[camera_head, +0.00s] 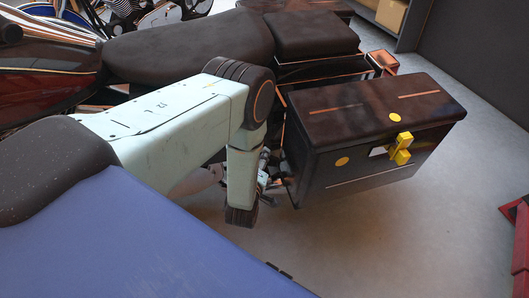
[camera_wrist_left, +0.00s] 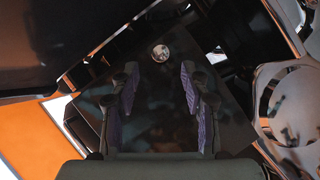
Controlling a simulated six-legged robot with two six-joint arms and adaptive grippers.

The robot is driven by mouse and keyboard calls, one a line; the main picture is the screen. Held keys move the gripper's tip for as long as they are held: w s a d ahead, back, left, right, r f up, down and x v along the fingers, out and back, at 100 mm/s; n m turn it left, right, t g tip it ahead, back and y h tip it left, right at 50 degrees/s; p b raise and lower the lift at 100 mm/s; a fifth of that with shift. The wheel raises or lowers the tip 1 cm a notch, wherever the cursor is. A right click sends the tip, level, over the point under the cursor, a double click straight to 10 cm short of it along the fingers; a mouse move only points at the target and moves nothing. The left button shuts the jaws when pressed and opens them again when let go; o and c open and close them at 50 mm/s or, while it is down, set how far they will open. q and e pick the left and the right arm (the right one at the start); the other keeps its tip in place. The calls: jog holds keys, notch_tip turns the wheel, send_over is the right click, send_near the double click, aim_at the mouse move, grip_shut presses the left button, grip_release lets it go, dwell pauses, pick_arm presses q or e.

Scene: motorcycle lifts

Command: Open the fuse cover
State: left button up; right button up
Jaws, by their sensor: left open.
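A dark flat panel (camera_wrist_left: 158,100) with a round silver knob or lock (camera_wrist_left: 160,53) near its top lies ahead of my left gripper in the left wrist view. It looks like the fuse cover, but I cannot tell for sure. My left gripper (camera_wrist_left: 159,82) is open, its purple-padded fingers apart on both sides below the knob, with nothing between them. I cannot tell whether the fingers touch the panel. In the head view my left gripper (camera_head: 265,183) is partly hidden by my arm, beside a dark case. The panel is hidden there. My right gripper is not in view.
The dark hard case (camera_head: 375,105) with a yellow latch (camera_head: 401,148) is close to the right of my left gripper. A motorcycle with a black seat (camera_head: 190,48) stands behind my arm. Chrome parts (camera_wrist_left: 290,105) crowd the wrist view's right side. Grey floor (camera_head: 440,220) is free at right.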

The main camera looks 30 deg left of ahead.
pick_arm(q)
jog(key=shift+b+x, duration=1)
jog(key=shift+x, duration=1.7)
jog(key=shift+c, duration=0.3)
grip_shut()
